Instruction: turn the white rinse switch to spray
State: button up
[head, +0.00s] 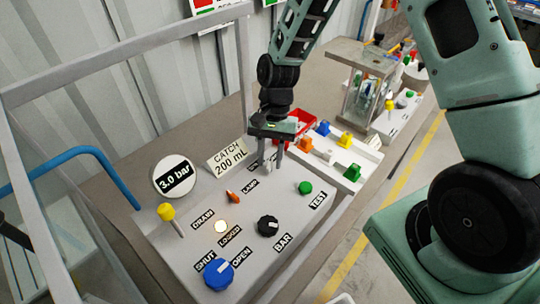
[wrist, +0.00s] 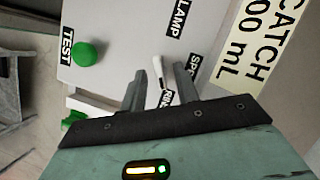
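The white rinse switch (wrist: 157,72) is a small white lever on the grey panel. In the wrist view it lies between and slightly beyond my two fingertips, tilted, with its lower end beside a partly covered label beginning "RIN" (wrist: 166,98). A label beginning "SP" (wrist: 193,66) is to its right, partly hidden by a finger. My gripper (wrist: 160,83) is open, with a gap on both sides of the lever; no contact shows. In the head view my gripper (head: 270,152) points down at the panel's far part, and the switch is hard to make out there.
The panel also carries an orange lamp switch (head: 233,196), a green test button (head: 305,188), a black bar knob (head: 268,226), a blue knob (head: 218,273) and a yellow-topped lever (head: 167,213). A catch sign (head: 228,157) stands close to my gripper. A gauge reads 3.0 bar (head: 175,179).

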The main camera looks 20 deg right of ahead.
jog(key=shift+s+a+f, duration=0.1)
jog(key=shift+f, duration=0.25)
grip_shut()
jog(key=n+h, duration=0.1)
jog(key=n, duration=0.1)
jog(key=n+h, duration=0.1)
jog(key=n, duration=0.2)
jog(key=shift+a+n+g+p, duration=0.15)
jog(key=shift+n+g+p, duration=0.15)
jog(key=shift+g, duration=0.1)
jog(key=n+h, duration=0.2)
jog(key=n, duration=0.4)
jog(key=shift+a, duration=0.15)
jog(key=shift+n+h, duration=0.3)
